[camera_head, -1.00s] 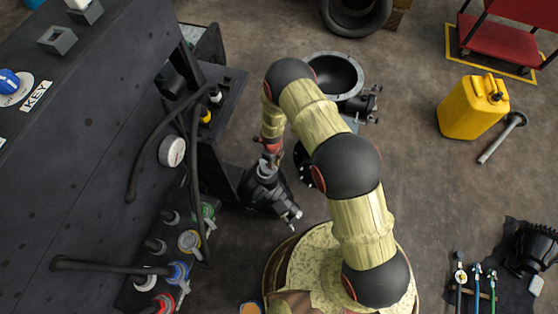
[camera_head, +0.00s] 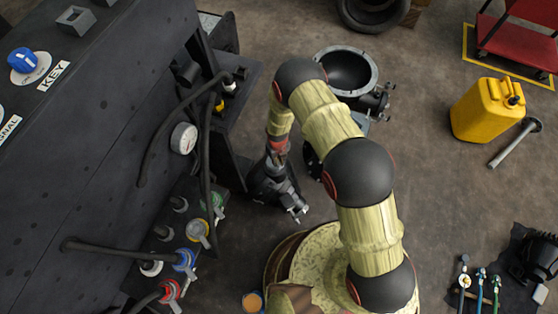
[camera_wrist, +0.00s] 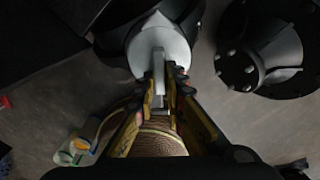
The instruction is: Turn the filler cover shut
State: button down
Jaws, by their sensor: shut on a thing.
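The filler cover (camera_wrist: 158,47) shows at the top centre of the wrist view as a pale grey round face with a raised, narrow grey tab across it. It sits against a dark round body. My gripper (camera_wrist: 160,84) has its yellow and black fingers closed on the tab, one on each side. In the head view, my arm bends down to the dark machinery left of centre.
A black bolted flange (camera_wrist: 262,52) stands close on the right in the wrist view. In the head view, the dark panel (camera_head: 100,130) with loose hoses and a gauge (camera_head: 183,138) rises on the left. A yellow can (camera_head: 486,112) stands on open floor at right.

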jog(key=c, duration=1.8)
grip_release()
jog(key=shift+c, duration=0.2)
jog(key=shift+r, duration=0.15)
notch_tip(320, 180, up, 12)
jog(key=shift+c, duration=0.2)
